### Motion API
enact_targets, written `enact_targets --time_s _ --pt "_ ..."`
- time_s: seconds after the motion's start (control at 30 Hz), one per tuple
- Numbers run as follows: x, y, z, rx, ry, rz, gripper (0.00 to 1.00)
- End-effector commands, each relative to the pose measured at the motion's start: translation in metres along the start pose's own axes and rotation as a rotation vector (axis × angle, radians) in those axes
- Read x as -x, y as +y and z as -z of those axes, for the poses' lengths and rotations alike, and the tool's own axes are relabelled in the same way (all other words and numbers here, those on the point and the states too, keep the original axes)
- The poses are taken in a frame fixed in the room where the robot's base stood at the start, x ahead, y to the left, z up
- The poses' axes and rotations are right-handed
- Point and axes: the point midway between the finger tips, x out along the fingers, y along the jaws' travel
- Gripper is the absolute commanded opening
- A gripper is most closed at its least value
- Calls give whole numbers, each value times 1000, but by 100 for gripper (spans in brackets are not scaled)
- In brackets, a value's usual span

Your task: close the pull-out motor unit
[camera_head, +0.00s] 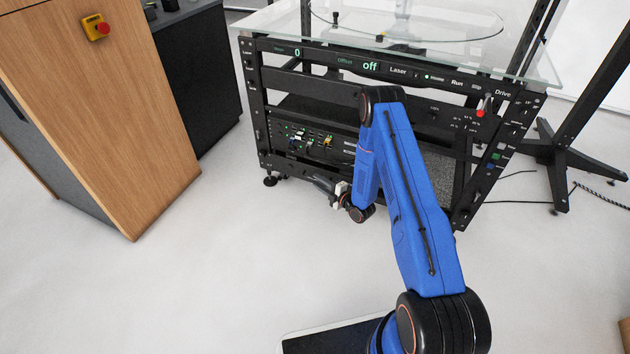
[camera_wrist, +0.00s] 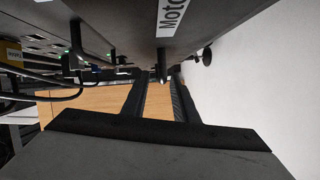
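The motor unit shows in the wrist view as a dark grey panel (camera_wrist: 125,18) across the top, with a white label of which "Moto" can be read. In the head view a low bay with several connectors and cables (camera_head: 310,143) sits in the turntable rack; my arm covers its right part, and I cannot tell how far the unit stands out. My gripper (camera_wrist: 160,78) has its two dark fingers apart, with wood-coloured background between them. A small dark peg-like part (camera_wrist: 161,66) of the panel's underside shows near the fingertips; contact cannot be told. In the head view my gripper (camera_head: 338,192) is low before the rack.
The black turntable rack (camera_head: 262,120) carries a glass top (camera_head: 290,20) and a labelled control strip. A wooden cabinet (camera_head: 110,120) with a red button stands left. A black stand (camera_head: 575,160) and cables are at right. The pale floor in front is clear.

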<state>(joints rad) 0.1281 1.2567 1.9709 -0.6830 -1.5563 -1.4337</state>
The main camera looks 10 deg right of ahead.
Motion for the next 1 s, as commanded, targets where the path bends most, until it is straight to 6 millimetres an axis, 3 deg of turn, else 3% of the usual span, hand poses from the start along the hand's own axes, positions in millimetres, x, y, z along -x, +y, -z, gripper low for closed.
enact_targets --time_s 0.23,0.57,0.7,1.0 --pt "-22 0 0 0 1 0 26" --pt "-26 0 0 0 0 0 26" --pt "-25 0 0 0 0 0 0" --pt "-25 0 0 0 0 0 0"
